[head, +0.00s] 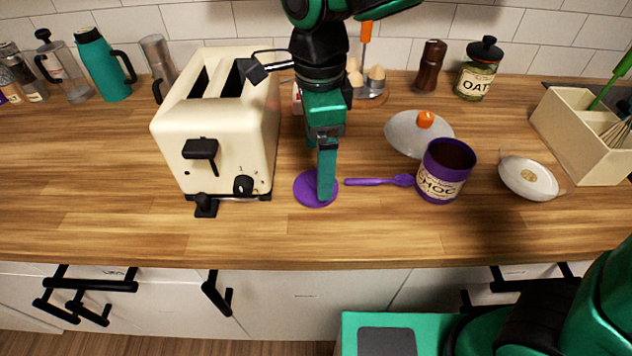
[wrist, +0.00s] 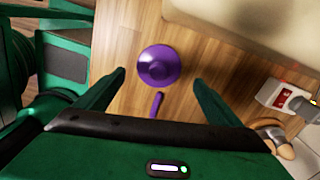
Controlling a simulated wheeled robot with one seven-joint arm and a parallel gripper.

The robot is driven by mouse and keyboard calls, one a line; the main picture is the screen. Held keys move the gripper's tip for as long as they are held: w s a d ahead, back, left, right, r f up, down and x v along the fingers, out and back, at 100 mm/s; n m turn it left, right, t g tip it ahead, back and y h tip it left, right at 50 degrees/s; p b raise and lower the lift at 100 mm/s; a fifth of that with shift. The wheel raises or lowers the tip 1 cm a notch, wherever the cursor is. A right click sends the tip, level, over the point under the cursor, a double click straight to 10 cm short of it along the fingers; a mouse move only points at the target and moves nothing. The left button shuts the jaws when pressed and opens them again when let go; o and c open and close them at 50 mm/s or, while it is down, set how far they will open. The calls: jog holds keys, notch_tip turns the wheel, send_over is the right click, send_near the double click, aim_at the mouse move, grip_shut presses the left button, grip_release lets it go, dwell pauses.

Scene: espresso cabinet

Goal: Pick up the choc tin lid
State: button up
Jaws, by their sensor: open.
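The choc tin lid (head: 308,190) is a round purple disc lying flat on the wooden counter, just right of the toaster. In the wrist view the lid (wrist: 159,66) shows a raised centre and lies ahead of the fingertips. My gripper (head: 326,196) is above the lid in the head view, its finger hiding part of it. In the wrist view my gripper (wrist: 160,78) is open and empty, with its fingers on either side of the space below the lid. The purple choc tin (head: 443,172) stands upright and open to the right.
A purple spoon (head: 380,181) lies between lid and tin. The cream toaster (head: 215,130) stands close at left. The front counter strip is clear.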

aim_at(304, 186)
jog(key=shift+d+f, duration=0.1)
jog(key=shift+f, duration=2.6)
jog(key=shift+c, duration=0.3)
jog(key=c, duration=1.1)
jog(key=shift+r, duration=0.15)
